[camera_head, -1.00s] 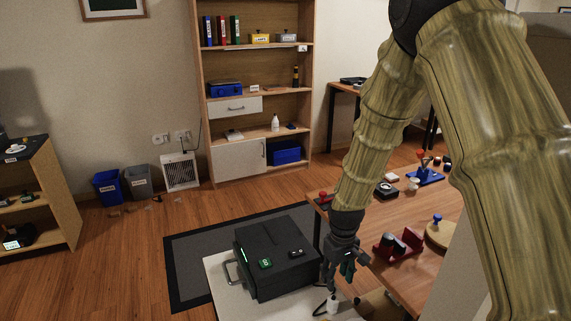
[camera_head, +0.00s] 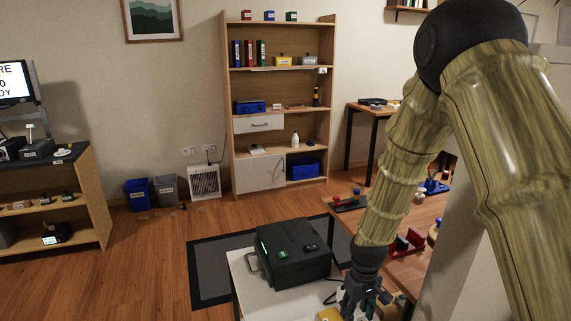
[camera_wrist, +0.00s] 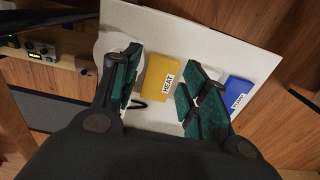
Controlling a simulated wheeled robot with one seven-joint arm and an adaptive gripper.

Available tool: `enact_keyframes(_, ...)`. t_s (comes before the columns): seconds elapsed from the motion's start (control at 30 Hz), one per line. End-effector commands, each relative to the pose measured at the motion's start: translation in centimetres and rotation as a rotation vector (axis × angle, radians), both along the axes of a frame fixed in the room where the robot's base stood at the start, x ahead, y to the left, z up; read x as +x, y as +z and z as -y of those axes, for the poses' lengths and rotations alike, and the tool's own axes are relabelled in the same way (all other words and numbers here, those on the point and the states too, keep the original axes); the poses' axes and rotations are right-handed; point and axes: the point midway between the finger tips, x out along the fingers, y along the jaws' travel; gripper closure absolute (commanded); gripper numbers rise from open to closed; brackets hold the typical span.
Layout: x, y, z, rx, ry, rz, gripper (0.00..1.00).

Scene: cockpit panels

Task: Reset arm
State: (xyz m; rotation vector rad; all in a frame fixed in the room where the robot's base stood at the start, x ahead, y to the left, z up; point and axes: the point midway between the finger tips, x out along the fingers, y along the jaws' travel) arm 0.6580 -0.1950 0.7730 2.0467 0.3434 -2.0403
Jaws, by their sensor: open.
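My arm comes down from the upper right in the head view, and my gripper (camera_head: 362,298) hangs over the right part of a white-topped surface (camera_head: 248,286). In the wrist view my gripper (camera_wrist: 158,92) has its two green-padded fingers wide apart. A yellow block labelled HEAT (camera_wrist: 160,78) lies below, in view between the fingers, and I see no contact with it. A blue labelled block (camera_wrist: 238,92) lies to the right of the right finger. A white round thing (camera_wrist: 112,44) is partly hidden behind the left finger.
A black case (camera_head: 293,254) stands on the white top, left of my gripper. A wooden table (camera_head: 412,268) with a red holder (camera_head: 408,243) is at the right, partly behind my arm. A bookshelf (camera_head: 228,120) and bins (camera_head: 138,194) stand at the back. The floor at left is clear.

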Motion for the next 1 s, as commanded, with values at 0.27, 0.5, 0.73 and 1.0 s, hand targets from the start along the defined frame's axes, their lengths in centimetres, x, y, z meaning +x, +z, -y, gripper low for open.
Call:
enact_keyframes(0.27,-3.1,-4.3,0.4,0.004,-0.038,-0.006,0.56)
enact_keyframes(0.5,-7.9,-9.5,0.9,0.010,-0.094,-0.010,0.56)
enact_keyframes(0.73,-15.9,-15.4,1.7,0.013,-0.178,-0.013,0.56)
enact_keyframes(1.0,-26.2,-19.5,2.5,0.011,-0.278,-0.014,0.56)
